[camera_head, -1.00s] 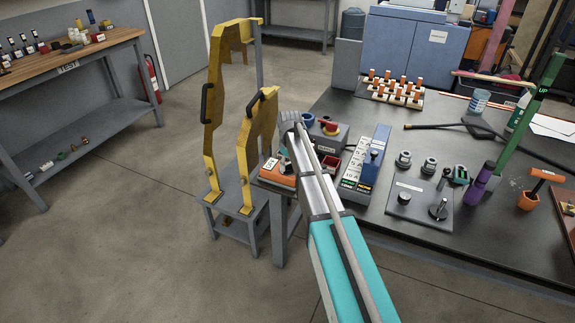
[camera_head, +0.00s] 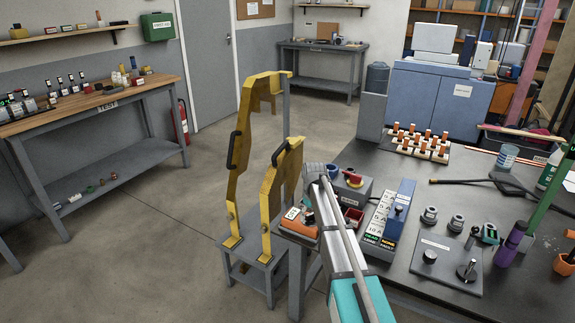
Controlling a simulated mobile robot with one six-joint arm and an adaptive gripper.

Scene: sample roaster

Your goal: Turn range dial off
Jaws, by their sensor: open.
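An orange device (camera_head: 299,222) with a white label and a dark part on top lies at the near left corner of the dark table. It looks like a meter, but the range dial and its setting are too small to make out. My arm reaches up from the bottom and ends in a grey ribbed joint just above and right of the orange device. My arm hides part of the area beside the device. The fingers of my gripper do not show clearly; they seem hidden behind the arm's end.
A grey box with a red and yellow switch (camera_head: 352,180) stands beside my arm's end. A blue block (camera_head: 400,209) and a panel with knobs (camera_head: 447,265) lie to the right. Yellow guards (camera_head: 284,187) rise from a low stand at left. The floor at left is clear.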

